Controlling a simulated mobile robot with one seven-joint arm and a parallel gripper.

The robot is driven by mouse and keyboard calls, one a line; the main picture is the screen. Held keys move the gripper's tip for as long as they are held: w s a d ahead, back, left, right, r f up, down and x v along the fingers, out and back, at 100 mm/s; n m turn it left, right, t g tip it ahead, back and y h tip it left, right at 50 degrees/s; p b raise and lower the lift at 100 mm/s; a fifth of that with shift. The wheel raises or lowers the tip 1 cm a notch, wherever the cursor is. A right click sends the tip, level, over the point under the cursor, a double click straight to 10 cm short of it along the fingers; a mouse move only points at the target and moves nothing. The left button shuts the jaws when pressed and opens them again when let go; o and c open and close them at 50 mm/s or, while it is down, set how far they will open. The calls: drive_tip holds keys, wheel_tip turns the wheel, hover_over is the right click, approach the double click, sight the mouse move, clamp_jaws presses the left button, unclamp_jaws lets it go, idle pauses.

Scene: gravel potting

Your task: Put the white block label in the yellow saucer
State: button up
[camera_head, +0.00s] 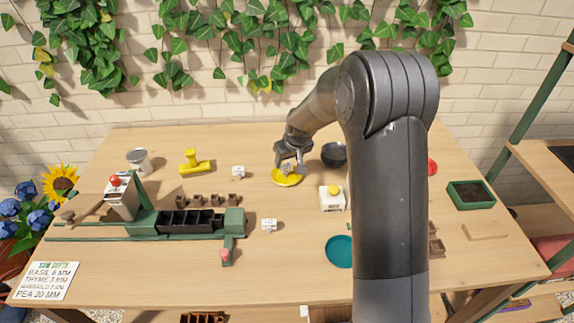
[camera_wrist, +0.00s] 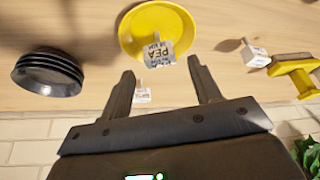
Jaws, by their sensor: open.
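The yellow saucer (camera_head: 284,180) is on the table near the back middle, and it fills the top of the wrist view (camera_wrist: 132,32). A white block label marked PEA (camera_wrist: 158,54) overlaps the saucer's wall side in the wrist view; it also shows as a small white patch over the saucer in the head view (camera_head: 287,169). It appears to be within the saucer, tilted. My gripper (camera_wrist: 160,68) is just above it, fingers apart on either side and not closed on it. In the head view my gripper (camera_head: 289,157) partly hides the saucer and label.
Other white labels stand left of the saucer (camera_head: 238,172), farther forward (camera_head: 269,224) and wallward (camera_wrist: 142,95). Dark stacked pots (camera_head: 333,154) sit right of the saucer, a yellow stamp (camera_head: 194,162) left. A white box with a yellow top (camera_head: 332,198) and teal saucer (camera_head: 339,251) are nearer.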

drive_tip(key=s+d+r+m+t+h, duration=0.1)
drive_tip(key=s+d+r, duration=0.2)
drive_tip(key=s+r, duration=0.7)
drive_tip(key=s+d+r+m, duration=0.1)
drive_tip(key=s+d+r, duration=0.2)
drive_tip(key=s+r, duration=0.65)
drive_tip(key=s+d+r+m, duration=0.1)
drive_tip(key=s+d, duration=0.1)
drive_tip(key=s, duration=0.7)
drive_tip(key=s+d+r+m, duration=0.1)
drive_tip(key=s+d, duration=0.1)
drive_tip(key=s, duration=0.8)
drive_tip(key=shift+s+d+t+h, duration=0.15)
drive_tip(key=shift+s+t+h, duration=0.05)
drive_tip(key=shift+t+h, duration=0.1)
